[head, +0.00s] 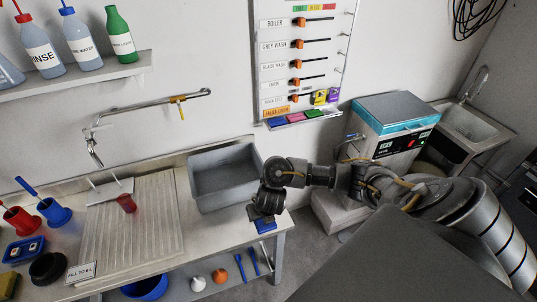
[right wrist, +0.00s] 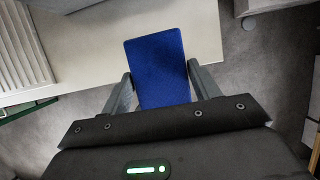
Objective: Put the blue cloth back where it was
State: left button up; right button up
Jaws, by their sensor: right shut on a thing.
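The blue cloth (head: 265,226) is a flat blue rectangle at the right end of the steel bench (head: 235,222) in the head view. My right gripper (head: 265,214) is shut on it. In the right wrist view the cloth (right wrist: 155,60) lies between the two fingers and sticks out past their tips, over the bench's edge. I cannot tell whether it touches the bench top. My left gripper is not in view.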

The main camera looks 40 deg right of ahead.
jog(key=w+d+f+b, duration=0.1)
jog(key=d+f+b, duration=0.1)
jog(key=w+d+f+b, duration=0.3)
jog(key=d+f+b, duration=0.1)
jog(key=b, duration=0.1)
jog(key=shift+w+d+f, duration=0.15)
jog(key=shift+w+f, duration=0.25)
jog(key=shift+w+d, duration=0.15)
jog(key=shift+d, duration=0.1)
jog(key=shift+w+d+f, duration=0.1)
jog(key=shift+d+f, duration=0.05)
jog(key=shift+f, duration=0.25)
jog(key=f, duration=0.1)
jog(key=f+b, duration=0.1)
jog(key=f, duration=0.1)
jog(key=shift+w+d+f, duration=0.2)
jog(key=shift+f, duration=0.15)
jog(key=o, duration=0.9)
jog(key=shift+o, duration=0.2)
